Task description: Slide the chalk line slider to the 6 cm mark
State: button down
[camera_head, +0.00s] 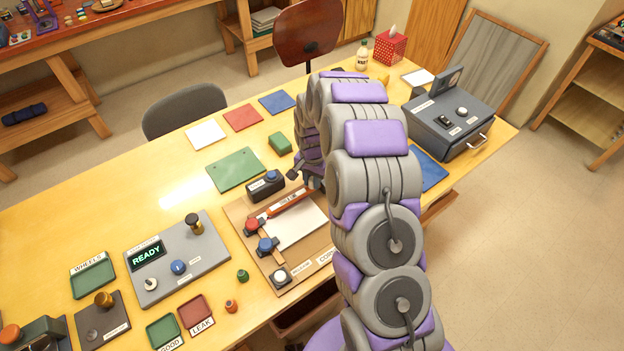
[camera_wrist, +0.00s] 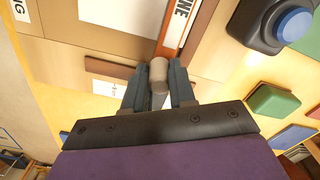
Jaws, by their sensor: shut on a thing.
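The chalk line rail is an orange-red strip with a white label (camera_head: 290,199) on a brown board (camera_head: 240,212). In the wrist view its label, ending in "NE" (camera_wrist: 181,12), runs down toward my gripper. My gripper (camera_wrist: 158,82) has its two dark fingers closed on either side of a grey-beige round knob (camera_wrist: 158,68) at the rail's near end in that view. This knob appears to be the slider's. In the head view my arm and gripper (camera_head: 296,174) cover the rail's far end, and the knob is hidden. No 6 cm mark is readable.
A black box with a blue button (camera_head: 265,186) stands close beside the rail. Red (camera_head: 252,224) and blue (camera_head: 265,244) knobs sit at the board's left. A white sheet (camera_head: 298,224) lies on the board. A green block (camera_head: 279,143) is behind; a grey READY panel (camera_head: 205,262) is left.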

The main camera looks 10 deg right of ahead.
jog(key=shift+s+d, duration=0.3)
jog(key=shift+s, duration=0.45)
jog(key=shift+s+d, duration=0.3)
jog(key=shift+s, duration=0.4)
jog(key=c, duration=0.9)
grip_release()
jog(key=shift+a, duration=0.1)
jog(key=shift+w, duration=0.1)
jog(key=shift+r+p, duration=1.1)
jog(key=shift+r, duration=7.5)
